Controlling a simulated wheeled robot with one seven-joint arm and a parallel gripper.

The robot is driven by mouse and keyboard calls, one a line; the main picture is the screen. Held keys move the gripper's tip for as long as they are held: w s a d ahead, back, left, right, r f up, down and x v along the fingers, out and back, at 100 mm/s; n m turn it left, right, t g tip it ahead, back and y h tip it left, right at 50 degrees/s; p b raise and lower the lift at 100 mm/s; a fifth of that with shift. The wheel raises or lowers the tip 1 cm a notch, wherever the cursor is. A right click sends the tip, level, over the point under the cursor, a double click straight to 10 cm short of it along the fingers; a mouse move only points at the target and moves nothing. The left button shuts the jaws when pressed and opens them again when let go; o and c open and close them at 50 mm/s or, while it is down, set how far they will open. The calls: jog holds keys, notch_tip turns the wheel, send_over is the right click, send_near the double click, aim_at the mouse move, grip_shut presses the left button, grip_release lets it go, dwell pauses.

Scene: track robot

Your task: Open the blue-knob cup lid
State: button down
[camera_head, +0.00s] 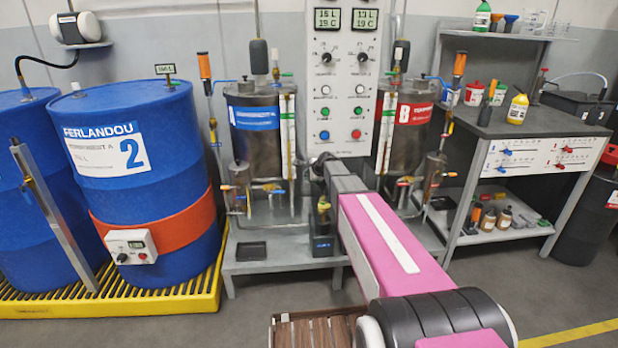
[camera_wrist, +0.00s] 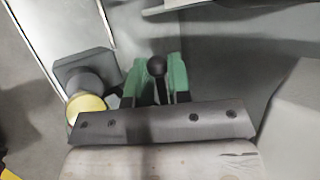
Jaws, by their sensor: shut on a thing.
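In the wrist view, the green fingers of my gripper (camera_wrist: 158,84) are shut around a dark round-topped knob (camera_wrist: 157,66). No blue shows on this knob, and whatever lies below it is hidden by the fingers and the dark bar. In the head view, my arm reaches forward to the middle of the stand between the two tanks. The fingers are too small and covered to make out there. I cannot pick out a blue-knob cup lid for certain. A small metal cup (camera_head: 240,178) stands by the blue-labelled tank (camera_head: 255,140).
A yellow round part on a dark square base (camera_wrist: 85,103) sits just left of my fingers. A red-labelled tank (camera_head: 408,125) stands right of the control panel (camera_head: 341,90). Blue drums (camera_head: 135,185) stand on the left. A bench (camera_head: 540,125) with jars is on the right.

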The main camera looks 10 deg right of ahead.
dwell(0.4)
jog(key=c, duration=1.3)
grip_release()
jog(key=shift+o, duration=0.2)
jog(key=v, duration=1)
jog(key=shift+r, duration=0.3)
jog(key=shift+s+d, duration=0.1)
jog(key=shift+s, duration=0.05)
jog(key=s+f+n+g+h, duration=0.1)
jog(key=s+f+n, duration=0.4)
jog(key=s, duration=0.6)
jog(key=s+d+f+n+g+h, duration=0.1)
jog(key=s+f+n+g, duration=0.3)
jog(key=s, duration=0.7)
jog(key=s+d+f+n+g+h, duration=0.1)
jog(key=s+f+n+g+h, duration=0.2)
jog(key=s, duration=0.8)
notch_tip(320, 180, down, 3)
jog(key=n, duration=0.4)
jog(key=shift+s+d+r, duration=0.2)
jog(key=shift+s, duration=0.05)
